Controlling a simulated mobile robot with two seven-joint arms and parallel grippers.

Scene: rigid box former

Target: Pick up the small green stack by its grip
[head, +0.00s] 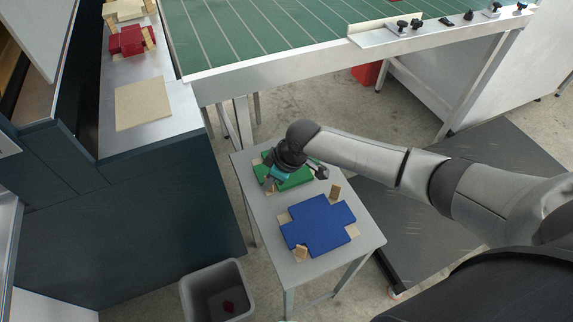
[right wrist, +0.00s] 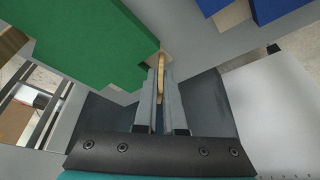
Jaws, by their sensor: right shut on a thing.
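The small green stack (head: 299,179) lies flat on the small grey table (head: 366,236), partly hidden under my right wrist in the head view. It also shows in the right wrist view (right wrist: 90,42) at the upper left. My right gripper (head: 270,183) is at the stack's near left side. In the right wrist view its fingers (right wrist: 158,85) are shut on a thin tan wooden grip (right wrist: 161,68) at the corner of the green stack. Whether the stack touches the table everywhere is hidden. My left gripper is not in view.
A larger blue stack (head: 318,225) with upright tan grips lies nearer on the same table. A grey bin (head: 216,276) stands on the floor. A counter at left bears a red stack (head: 127,41) and a tan board (head: 142,103). A green-topped machine (head: 265,38) stands behind.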

